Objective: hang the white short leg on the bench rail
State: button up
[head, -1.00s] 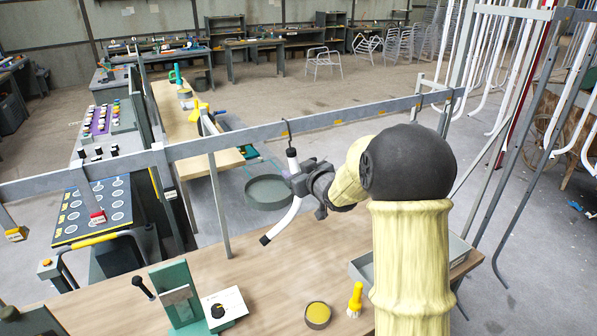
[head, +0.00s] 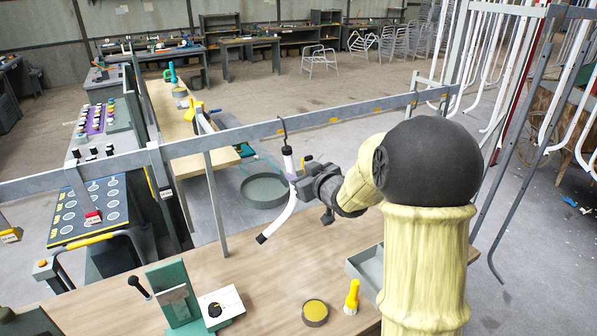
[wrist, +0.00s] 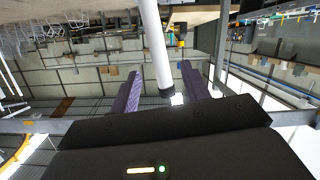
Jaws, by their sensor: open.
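The white short leg (head: 291,205), a bent white tube with black ends, hangs below the bench rail (head: 232,136). A dark hook (head: 283,127) on the rail meets its black upper end. Its lower part bends to the left over the bench. My gripper (head: 298,186) is open beside the tube's upper part. In the wrist view the white tube (wrist: 154,45) shows between the spread purple finger pads of my gripper (wrist: 160,72), with a gap on both sides. Whether a pad touches it I cannot tell.
The wooden bench (head: 255,265) below holds a green fixture (head: 174,297), a white block with a black knob (head: 220,305), a round yellow-topped tin (head: 315,312), a yellow brush (head: 352,297) and a grey tray (head: 366,268). White tubes hang at the right.

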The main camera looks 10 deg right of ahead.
jog(key=v, duration=0.3)
jog(key=shift+s, duration=0.2)
dwell(0.8)
jog(key=s+f+m+g+h, duration=0.1)
jog(key=s+f+g, duration=0.3)
jog(key=s, duration=0.5)
jog(key=s+f+m+g+h+b, duration=0.1)
jog(key=s+f+m+g+h, duration=0.1)
jog(key=s+f, duration=0.4)
jog(key=s+f+m+g+h, duration=0.1)
jog(key=s+f+g, duration=0.4)
jog(key=s, duration=0.7)
jog(key=shift+a+f+m+g+h+b, duration=0.25)
jog(key=shift+f+m+g+h+b, duration=0.1)
jog(key=shift+m, duration=0.45)
jog(key=shift+s, duration=0.1)
